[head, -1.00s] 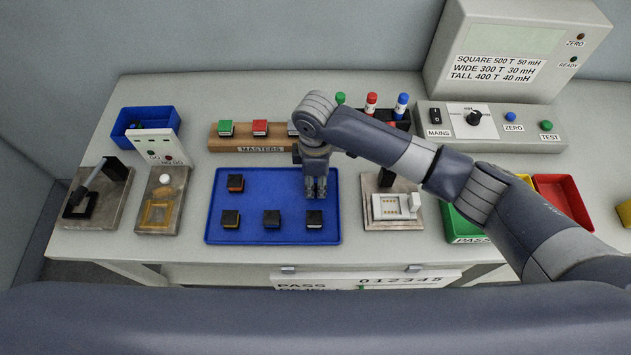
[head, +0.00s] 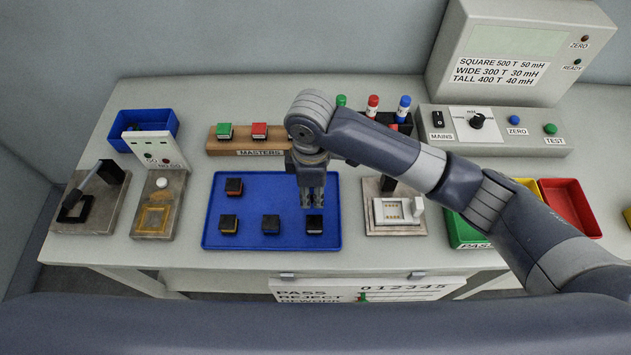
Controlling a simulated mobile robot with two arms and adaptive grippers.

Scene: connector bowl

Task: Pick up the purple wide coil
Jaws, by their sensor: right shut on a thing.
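My right gripper (head: 312,202) points down over the back right part of the blue tray (head: 255,241). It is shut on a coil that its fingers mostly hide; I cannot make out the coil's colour. Other dark-topped coils lie apart on the tray: a reddish-sided one (head: 234,187) at back left, a yellowish-sided one (head: 229,224) at front left, one (head: 270,225) at front middle and one (head: 314,225) at front right, just before the fingertips. No purple shows clearly on any of them. My left gripper is not in view.
The wooden masters rack (head: 240,147) stands behind the tray. A fixture (head: 394,217) is close on the right, and another fixture (head: 155,208) on the left. Green (head: 463,236) and red (head: 569,207) bins stand further right. My right arm crosses over the bench.

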